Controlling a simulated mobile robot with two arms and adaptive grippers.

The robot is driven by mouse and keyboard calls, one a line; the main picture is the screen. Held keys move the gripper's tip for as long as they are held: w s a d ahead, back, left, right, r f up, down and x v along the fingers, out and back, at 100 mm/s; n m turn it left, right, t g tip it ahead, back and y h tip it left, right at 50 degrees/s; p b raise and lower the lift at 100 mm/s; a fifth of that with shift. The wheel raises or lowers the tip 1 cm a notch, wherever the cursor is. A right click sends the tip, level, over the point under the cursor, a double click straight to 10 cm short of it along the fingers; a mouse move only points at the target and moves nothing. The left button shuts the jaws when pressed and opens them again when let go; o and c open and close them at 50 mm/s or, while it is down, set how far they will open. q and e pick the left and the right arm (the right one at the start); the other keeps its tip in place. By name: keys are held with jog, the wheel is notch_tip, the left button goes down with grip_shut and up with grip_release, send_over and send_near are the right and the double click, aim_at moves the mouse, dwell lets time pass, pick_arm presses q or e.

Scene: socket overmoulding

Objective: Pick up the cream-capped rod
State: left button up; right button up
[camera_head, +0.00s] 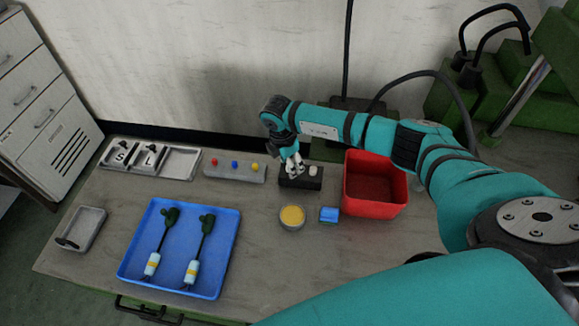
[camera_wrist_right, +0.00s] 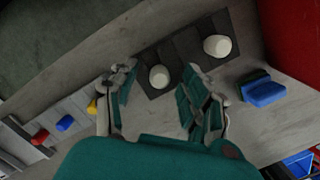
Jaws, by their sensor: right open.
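Two cream caps stand in a dark block (camera_head: 300,184), which also shows in the wrist view (camera_wrist_right: 185,48). One cream-capped rod (camera_wrist_right: 159,76) shows between my right fingertips; the other cream cap (camera_wrist_right: 217,45) is to the right, and it shows in the head view (camera_head: 313,170). Only the caps are visible; any rod below is hidden in the block. My right gripper (camera_head: 291,167) is open above the left part of the block, with its fingers (camera_wrist_right: 157,82) on either side of the nearer cap and no visible contact. My left gripper is not in view.
A red bin (camera_head: 375,207) stands right of the block. A blue sponge-like piece (camera_head: 329,214) and a yellow-filled round dish (camera_head: 292,217) lie in front. A button panel (camera_head: 234,172) is to the left. A blue tray (camera_head: 180,222) holds two corded parts.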

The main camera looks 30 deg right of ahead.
grip_shut()
dwell(0.3)
